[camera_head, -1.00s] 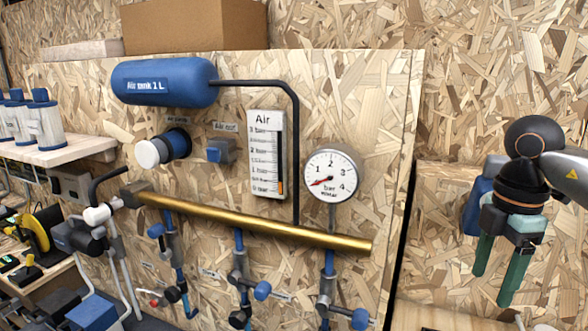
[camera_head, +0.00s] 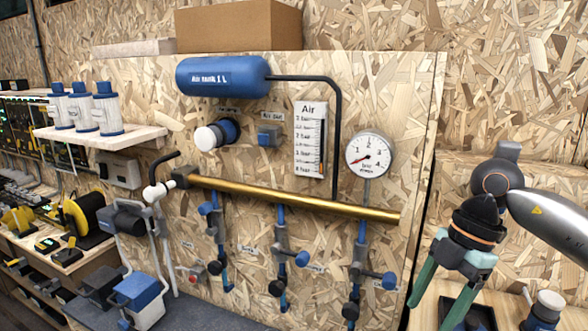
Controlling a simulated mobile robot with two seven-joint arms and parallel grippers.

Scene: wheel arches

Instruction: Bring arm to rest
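My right gripper (camera_head: 431,312) is in the head view at the right, on the arm that comes in from the right edge. Its two green fingers point down and to the left and stand apart, with nothing visible between them. The gripper appears in front of the chipboard wall, right of the air panel (camera_head: 262,225). I cannot tell exactly how far it is from the wall. My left gripper and arm are not in view.
The panel carries a blue air tank (camera_head: 222,76), a brass pipe (camera_head: 300,200), a round gauge (camera_head: 369,155) and several blue-handled valves. A shelf (camera_head: 110,137) with bottles is at left. A wooden surface (camera_head: 425,318) with small items lies below the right gripper.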

